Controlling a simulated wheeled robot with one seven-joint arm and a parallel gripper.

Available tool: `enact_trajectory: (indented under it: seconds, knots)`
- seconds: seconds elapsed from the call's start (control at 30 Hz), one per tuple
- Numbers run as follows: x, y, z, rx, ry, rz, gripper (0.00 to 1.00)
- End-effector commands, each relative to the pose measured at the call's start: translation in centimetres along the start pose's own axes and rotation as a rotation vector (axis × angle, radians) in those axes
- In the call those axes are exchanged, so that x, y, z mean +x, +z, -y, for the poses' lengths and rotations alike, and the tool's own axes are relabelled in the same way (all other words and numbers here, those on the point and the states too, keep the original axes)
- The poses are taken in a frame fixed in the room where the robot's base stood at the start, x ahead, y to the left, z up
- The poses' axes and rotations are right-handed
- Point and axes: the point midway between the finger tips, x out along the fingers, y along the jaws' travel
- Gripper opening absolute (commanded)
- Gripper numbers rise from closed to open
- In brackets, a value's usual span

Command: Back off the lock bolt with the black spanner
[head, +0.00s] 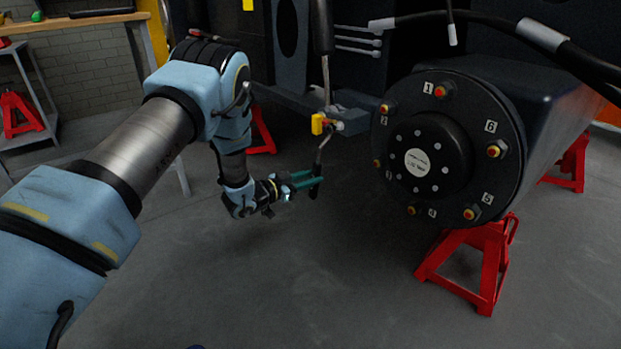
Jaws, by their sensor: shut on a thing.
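My gripper (308,181), with teal fingers, is left of the big round hub. It is shut on the dark handle of the black spanner (317,162). The spanner stands nearly upright, its upper end leaning slightly right.
The dark hub (398,131) carries several numbered bolts around its rim. A red stand (475,262) supports it. Thick black hoses (478,18) pass above. A bench (75,22) and a shelf are at the left. The floor (330,285) in front is clear.

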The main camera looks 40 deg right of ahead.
Motion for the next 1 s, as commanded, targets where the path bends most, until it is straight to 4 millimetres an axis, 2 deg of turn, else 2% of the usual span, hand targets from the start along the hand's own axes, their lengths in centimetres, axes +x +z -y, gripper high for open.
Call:
enact_trajectory:
  seconds: [1.0]
  knots:
    - [2.0, -0.3, 0.1, 0.001, -0.001, -0.002, 0.0]
